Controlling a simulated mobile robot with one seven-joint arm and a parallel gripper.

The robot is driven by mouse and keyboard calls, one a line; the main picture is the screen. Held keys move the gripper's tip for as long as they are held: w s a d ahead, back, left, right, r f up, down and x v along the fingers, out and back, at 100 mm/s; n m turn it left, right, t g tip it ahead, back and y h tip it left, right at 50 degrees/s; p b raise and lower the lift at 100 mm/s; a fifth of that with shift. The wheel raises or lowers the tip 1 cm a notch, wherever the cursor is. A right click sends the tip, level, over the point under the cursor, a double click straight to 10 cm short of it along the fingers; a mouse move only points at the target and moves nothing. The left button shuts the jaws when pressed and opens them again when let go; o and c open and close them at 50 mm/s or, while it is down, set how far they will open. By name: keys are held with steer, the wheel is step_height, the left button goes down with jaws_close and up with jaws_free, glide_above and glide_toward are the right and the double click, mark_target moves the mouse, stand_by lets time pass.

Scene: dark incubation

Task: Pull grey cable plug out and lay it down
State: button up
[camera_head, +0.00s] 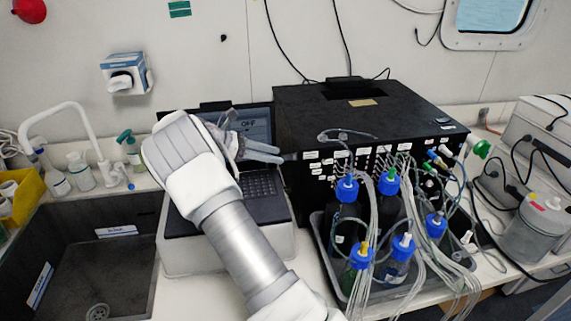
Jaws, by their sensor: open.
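My gripper (281,154) points right, with its fingertips close to the left end of the front panel of a large black box (300,108). Its fingers are apart and I see nothing held between them. A thin grey cable (345,132) loops over the box's upper front edge. Several grey cables (405,170) run from the panel's ports down past the bottles. I cannot pick out the grey cable plug for certain. It is too small here, or hidden near the fingertips. I cannot tell whether my fingers touch the panel.
Bottles with blue caps (347,188) stand in a grey tray (325,250) before the box. A laptop (262,185) on a white case (185,258) lies behind and under my arm. A dark sink (60,240) is at left. A clear canister (535,235) stands at right.

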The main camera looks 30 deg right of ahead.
steer(key=shift+x, duration=1.5)
steer(key=shift+r+p, duration=0.1)
steer(key=shift+p, duration=0.45)
jaws_close()
steer(key=shift+a, duration=0.15)
stand_by(1.5)
steer(key=shift+w+a+p, duration=0.2)
steer(key=shift+w+a, duration=0.05)
steer(key=shift+a, duration=0.65)
steer(key=shift+w+a+p, duration=0.2)
steer(key=shift+w+a, duration=0.1)
steer(key=shift+a, duration=0.6)
steer(key=shift+w+a+p, duration=0.2)
steer(key=shift+w+a, duration=0.05)
steer(key=shift+a, duration=0.65)
